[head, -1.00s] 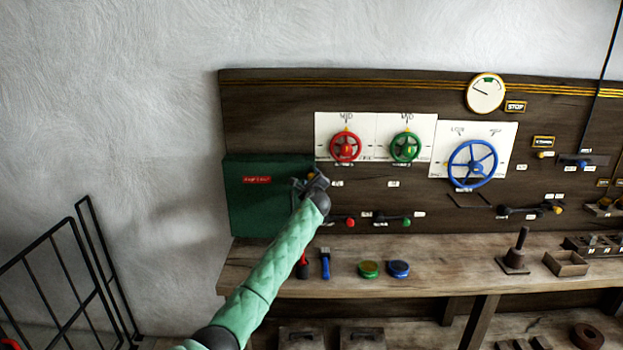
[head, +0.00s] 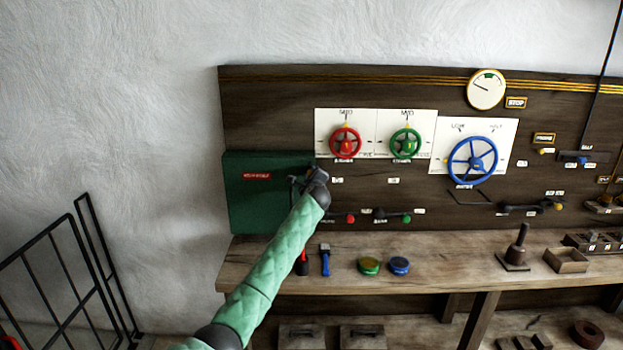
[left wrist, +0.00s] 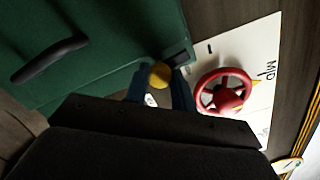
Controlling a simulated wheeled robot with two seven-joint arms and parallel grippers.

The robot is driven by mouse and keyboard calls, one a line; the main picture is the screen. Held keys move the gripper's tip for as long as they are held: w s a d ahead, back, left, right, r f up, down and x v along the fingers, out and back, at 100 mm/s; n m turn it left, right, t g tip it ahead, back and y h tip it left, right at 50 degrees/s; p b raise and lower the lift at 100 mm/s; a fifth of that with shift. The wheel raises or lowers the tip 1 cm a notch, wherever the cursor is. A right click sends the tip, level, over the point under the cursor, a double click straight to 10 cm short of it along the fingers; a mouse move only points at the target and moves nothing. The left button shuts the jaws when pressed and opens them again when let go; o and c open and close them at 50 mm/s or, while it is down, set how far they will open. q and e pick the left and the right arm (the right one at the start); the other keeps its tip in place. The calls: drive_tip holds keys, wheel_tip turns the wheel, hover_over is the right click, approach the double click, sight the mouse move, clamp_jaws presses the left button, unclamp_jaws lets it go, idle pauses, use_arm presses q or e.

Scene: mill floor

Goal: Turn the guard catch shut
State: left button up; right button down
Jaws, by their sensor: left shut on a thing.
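The green guard (head: 270,210) is a box-like cover at the left end of the dark board and looks closed against it. My left gripper (head: 313,180) is at the guard's right edge. In the left wrist view the yellow knob of the catch (left wrist: 160,75) sits between the blue fingers of my left gripper (left wrist: 160,88), which are shut on it. The guard (left wrist: 110,60) shows there too, with its black handle (left wrist: 48,58). In the head view my gripper hides the knob. I cannot tell the catch's exact angle. My right gripper is out of view.
A red handwheel (head: 345,142), a green handwheel (head: 405,143) and a larger blue handwheel (head: 472,162) are on the board to the right. Below, the wooden bench (head: 440,272) holds a blue-handled tool (head: 325,261) and small round tins. A black rail (head: 70,265) stands at left.

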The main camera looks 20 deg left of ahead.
use_arm(q)
drive_tip(key=shift+a+f+n+h+b, duration=0.1)
drive_tip(key=shift+n+h+b, duration=0.35)
drive_tip(key=shift+n+b, duration=2.7)
drive_tip(key=shift+f+n+h+b, duration=0.1)
drive_tip(key=shift+n+h+b, duration=0.35)
drive_tip(key=shift+n+b, duration=2.7)
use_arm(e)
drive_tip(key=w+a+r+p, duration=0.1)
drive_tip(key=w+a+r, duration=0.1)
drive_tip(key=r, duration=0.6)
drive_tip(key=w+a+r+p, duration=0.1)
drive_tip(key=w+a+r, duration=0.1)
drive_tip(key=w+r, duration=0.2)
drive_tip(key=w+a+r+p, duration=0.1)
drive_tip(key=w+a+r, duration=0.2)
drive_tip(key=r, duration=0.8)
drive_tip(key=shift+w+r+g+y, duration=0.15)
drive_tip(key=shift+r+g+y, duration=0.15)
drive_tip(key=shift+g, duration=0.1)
use_arm(q)
drive_tip(key=n, duration=0.3)
drive_tip(key=o, duration=1)
drive_tip(key=shift+r, duration=0.2)
drive_tip(key=shift+s, duration=0.1)
